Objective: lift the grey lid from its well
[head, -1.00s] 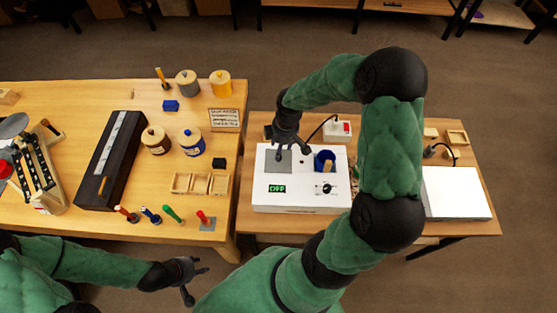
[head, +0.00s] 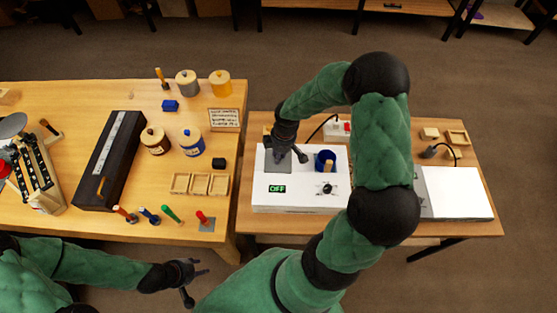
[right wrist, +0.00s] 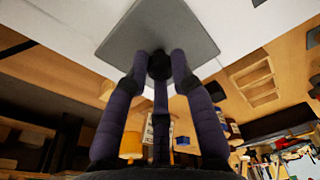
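The grey lid (head: 283,168) is a flat square plate lying at the left of the white box's top (head: 310,203). In the right wrist view the lid (right wrist: 160,30) fills the upper middle, with a dark round knob (right wrist: 160,66) at its near part. My right gripper (right wrist: 160,58) has its fingertips around this knob, on both sides and close to it. Whether they press on it I cannot tell. In the head view my right gripper (head: 288,156) is over the lid and partly hides it. My left gripper (head: 193,272) is open and empty below the left table's front edge.
The box's display (head: 277,188) reads OFF. A white panel (head: 460,192) lies at the right. Jars and handled tools crowd the left table (head: 60,100).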

